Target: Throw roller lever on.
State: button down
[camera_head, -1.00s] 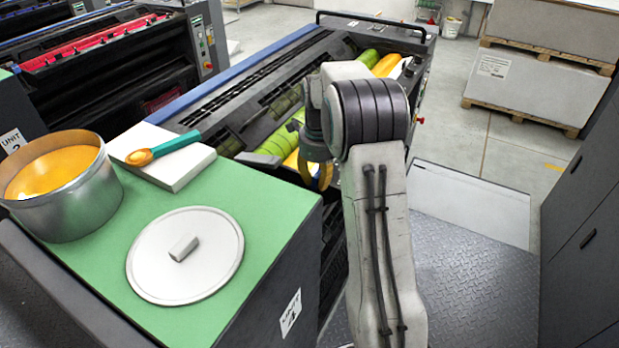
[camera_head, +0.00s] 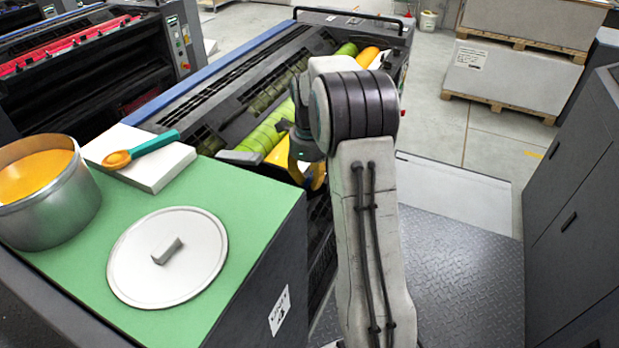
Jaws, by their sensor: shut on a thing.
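My gripper (camera_head: 308,178) is partly in view beside the inking rollers of the near press, low behind my own arm. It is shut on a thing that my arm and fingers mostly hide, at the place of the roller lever. The lever's shape and its position, on or off, cannot be made out. The green and yellow rollers (camera_head: 265,134) lie just left of and behind the gripper.
A green-topped cabinet (camera_head: 235,215) at the left front bears an ink tin (camera_head: 62,215), a round lid (camera_head: 190,225) and a white block (camera_head: 170,172) with a teal-handled spatula (camera_head: 155,146). Dark cabinets (camera_head: 580,215) stand at right. Tread-plate floor (camera_head: 455,245) is clear.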

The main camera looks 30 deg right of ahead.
jog(key=c, duration=1.4)
grip_release()
jog(key=shift+s+a+f, duration=0.1)
jog(key=shift+s+a, duration=0.25)
jog(key=shift+s, duration=0.1)
jog(key=shift+c, duration=0.2)
jog(key=o, duration=0.6)
jog(key=shift+w+d, duration=0.1)
jog(key=shift+w+r, duration=0.1)
jog(key=shift+r, duration=0.6)
notch_tip(320, 180, up, 10)
jog(key=shift+r, duration=0.4)
